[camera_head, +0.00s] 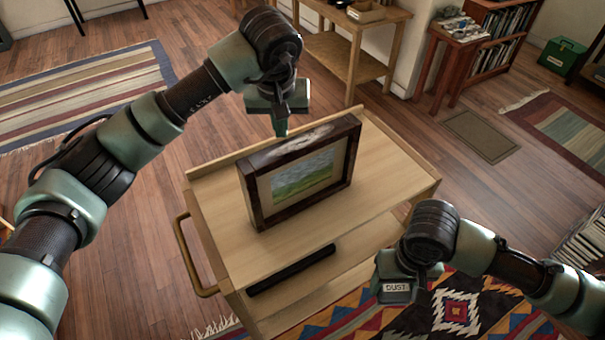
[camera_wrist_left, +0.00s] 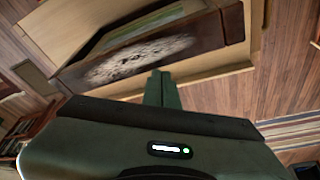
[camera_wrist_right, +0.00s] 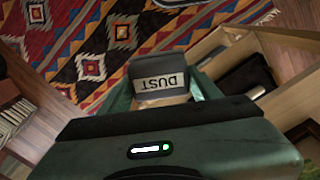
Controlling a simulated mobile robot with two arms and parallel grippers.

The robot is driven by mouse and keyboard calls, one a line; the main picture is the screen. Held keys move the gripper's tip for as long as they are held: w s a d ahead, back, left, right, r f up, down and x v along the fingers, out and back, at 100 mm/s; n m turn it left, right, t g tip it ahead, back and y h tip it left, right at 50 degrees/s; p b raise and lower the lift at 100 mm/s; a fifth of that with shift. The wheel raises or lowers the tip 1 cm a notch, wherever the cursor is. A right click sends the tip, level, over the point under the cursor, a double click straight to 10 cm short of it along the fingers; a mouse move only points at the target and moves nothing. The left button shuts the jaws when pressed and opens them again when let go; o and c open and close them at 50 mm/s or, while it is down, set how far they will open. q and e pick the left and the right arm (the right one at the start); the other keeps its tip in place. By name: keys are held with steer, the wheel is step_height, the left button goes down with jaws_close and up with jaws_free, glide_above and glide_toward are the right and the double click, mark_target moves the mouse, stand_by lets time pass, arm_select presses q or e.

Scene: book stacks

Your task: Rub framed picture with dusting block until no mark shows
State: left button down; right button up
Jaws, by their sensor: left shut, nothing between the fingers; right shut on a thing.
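The framed picture (camera_head: 300,176) stands upright on the wooden cart (camera_head: 390,187). It has a dark brown frame around a green landscape. A pale grey dusty mark lies on the frame's top edge; in the left wrist view the mark (camera_wrist_left: 138,60) is a whitish speckled patch. My left gripper (camera_head: 281,130) is shut and empty, just behind and above the frame's top edge near the mark. My right gripper (camera_wrist_right: 163,95) is shut on the dusting block (camera_wrist_right: 161,74), a grey block with a label reading DUST. The block (camera_head: 396,290) is held off the cart's front right side.
A patterned rug (camera_head: 456,311) lies below my right gripper. A wooden side table (camera_head: 336,50) stands behind the cart. The cart top right of the frame is clear.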

arm_select(q)
steer(key=shift+f+b, duration=0.35)
steer(key=shift+f, duration=0.1)
arm_select(e)
steer(key=shift+f, duration=0.35)
arm_select(q)
steer(key=shift+r, duration=0.15)
